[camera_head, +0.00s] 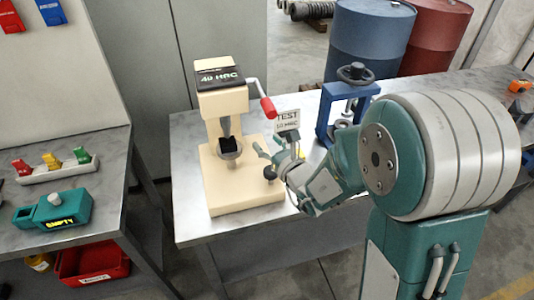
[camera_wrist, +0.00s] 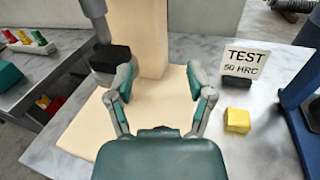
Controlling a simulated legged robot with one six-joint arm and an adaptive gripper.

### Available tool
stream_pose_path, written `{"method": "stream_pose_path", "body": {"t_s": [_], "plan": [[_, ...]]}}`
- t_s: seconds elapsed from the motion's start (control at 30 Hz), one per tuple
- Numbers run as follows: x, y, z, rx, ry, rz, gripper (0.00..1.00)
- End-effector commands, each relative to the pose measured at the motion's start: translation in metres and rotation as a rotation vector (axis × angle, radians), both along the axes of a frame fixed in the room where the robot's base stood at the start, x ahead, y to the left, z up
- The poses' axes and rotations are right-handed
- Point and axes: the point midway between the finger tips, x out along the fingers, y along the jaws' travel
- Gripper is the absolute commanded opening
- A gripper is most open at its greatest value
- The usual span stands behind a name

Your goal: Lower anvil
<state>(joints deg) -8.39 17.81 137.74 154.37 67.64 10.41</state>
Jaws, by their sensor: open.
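The cream hardness tester (camera_head: 222,105) stands on the metal table with "40 HRC" on its top display. A black block (camera_head: 229,143) sits on the round anvil (camera_head: 229,156) below the indenter (camera_head: 226,126). A red-ended lever (camera_head: 267,107) sticks out at the tester's right. A black knob (camera_head: 270,173) shows by the right side of the base. My gripper (camera_head: 271,150) is right of the anvil. In the wrist view my gripper (camera_wrist: 160,72) is open and empty before the tester's column (camera_wrist: 143,35); the black block (camera_wrist: 110,58) is by the left fingertip, contact unclear.
A "TEST 50 HRC" sign (camera_wrist: 242,67) and a yellow cube (camera_wrist: 237,120) stand right of the base. A blue press frame (camera_head: 335,115) is further right. A side bench on the left holds a teal "EMPTY" device (camera_head: 65,210) and a coloured rack (camera_head: 52,168).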

Motion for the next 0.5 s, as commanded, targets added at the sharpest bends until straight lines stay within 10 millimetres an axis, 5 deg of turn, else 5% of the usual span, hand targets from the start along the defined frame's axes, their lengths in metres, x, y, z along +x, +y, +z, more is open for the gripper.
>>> {"method": "stream_pose_path", "body": {"t_s": [0.37,0.4,0.43,0.5], "plan": [[0.0000,-0.0003,0.0073,0.001,0.001,0.000,0.68],[0.0001,-0.0003,0.0073,0.001,0.001,0.000,0.86],[0.0006,-0.0004,0.0072,0.001,-0.001,0.003,0.93],[0.0042,-0.0006,0.0071,-0.001,-0.013,0.023,0.93]]}}
